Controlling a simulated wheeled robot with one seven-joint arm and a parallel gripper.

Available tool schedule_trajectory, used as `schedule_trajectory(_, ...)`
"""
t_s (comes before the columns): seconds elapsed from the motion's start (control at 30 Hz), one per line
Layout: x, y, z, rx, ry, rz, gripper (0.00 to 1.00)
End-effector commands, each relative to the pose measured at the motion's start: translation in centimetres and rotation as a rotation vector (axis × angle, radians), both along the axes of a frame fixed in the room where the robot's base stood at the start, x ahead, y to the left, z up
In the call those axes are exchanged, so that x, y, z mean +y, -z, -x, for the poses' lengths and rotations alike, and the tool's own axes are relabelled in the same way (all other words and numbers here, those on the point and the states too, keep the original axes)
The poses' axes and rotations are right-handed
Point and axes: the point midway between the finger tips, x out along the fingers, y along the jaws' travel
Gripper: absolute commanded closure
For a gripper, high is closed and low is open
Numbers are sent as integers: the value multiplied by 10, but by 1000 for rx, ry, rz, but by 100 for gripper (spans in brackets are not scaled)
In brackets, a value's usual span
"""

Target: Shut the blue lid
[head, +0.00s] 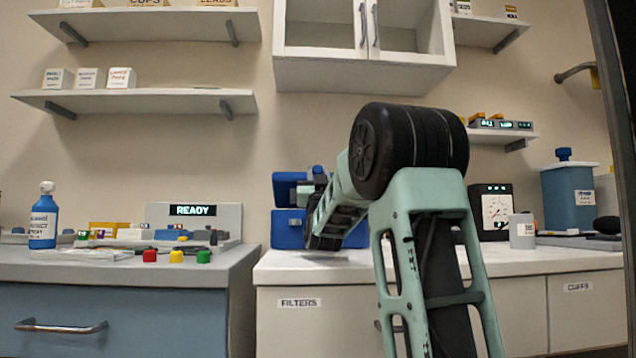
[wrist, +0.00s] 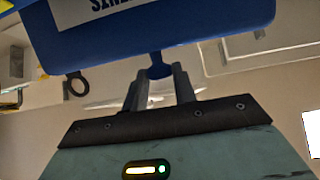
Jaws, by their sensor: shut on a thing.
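A blue case (head: 288,229) stands on the white counter behind my arm. Its blue lid (head: 287,188) is above the body, with a visible gap between them, so it looks raised. In the wrist view the blue lid (wrist: 150,40) spans the top and carries a white label, partly cut off. A small blue knob (wrist: 159,71) sticks out from it toward me. My gripper (wrist: 161,80) has its two grey fingers on either side of this knob, closed on it. In the head view my gripper (head: 320,180) is at the lid's right side, partly hidden by my arm.
A blue bottle (head: 43,218) and red, yellow and green blocks (head: 176,256) are on the left counter. A gauge box (head: 492,210), a white container (head: 522,231) and a blue canister (head: 568,197) stand to the right. A wall cabinet (head: 362,75) hangs above.

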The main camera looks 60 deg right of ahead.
Motion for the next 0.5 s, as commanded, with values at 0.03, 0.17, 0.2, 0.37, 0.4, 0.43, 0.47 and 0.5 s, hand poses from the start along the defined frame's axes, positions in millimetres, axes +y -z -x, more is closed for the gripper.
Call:
schedule_trajectory(0.03, 0, 8, -1, 5, -1, -5, 100)
schedule_trajectory(0.17, 0, 11, 0, 7, 0, -6, 100)
schedule_trajectory(0.2, 0, 11, 0, 7, 0, -7, 100)
schedule_trajectory(0.37, 0, 12, 0, 9, 0, -9, 100)
schedule_trajectory(0.4, 0, 12, 0, 10, 0, -10, 100)
schedule_trajectory(0.43, 0, 12, 0, 10, 0, -10, 100)
schedule_trajectory(0.47, 0, 13, 0, 10, 1, -10, 100)
schedule_trajectory(0.5, 0, 13, 0, 11, 1, -10, 100)
